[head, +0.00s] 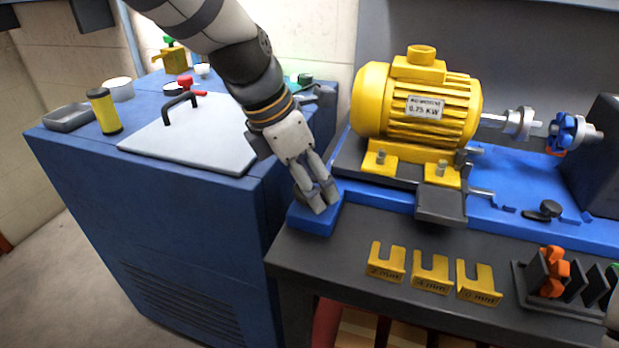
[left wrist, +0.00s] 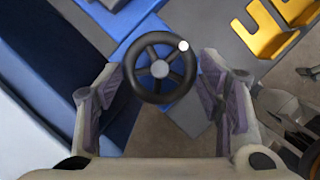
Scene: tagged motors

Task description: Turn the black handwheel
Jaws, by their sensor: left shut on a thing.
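The black handwheel (left wrist: 136,78) shows in the left wrist view, a round spoked wheel with a grey hub and a small white knob at its upper right. My left gripper (left wrist: 162,82) has its two padded fingers on either side of the rim and is shut on the wheel. In the head view my left gripper (head: 322,203) reaches down to the left end of the blue base (head: 312,222), and its fingers mostly hide the wheel. A grey jointed shape at the right edge of the left wrist view may be my right gripper; its jaws are unclear.
The yellow motor (head: 372,98) stands just right of my left gripper. Several yellow slotted shims (head: 386,262) lie on the dark bench front. A blue cabinet (head: 150,220) with a white lid plate (head: 190,142) stands at left. A rack with orange parts (head: 552,285) is at lower right.

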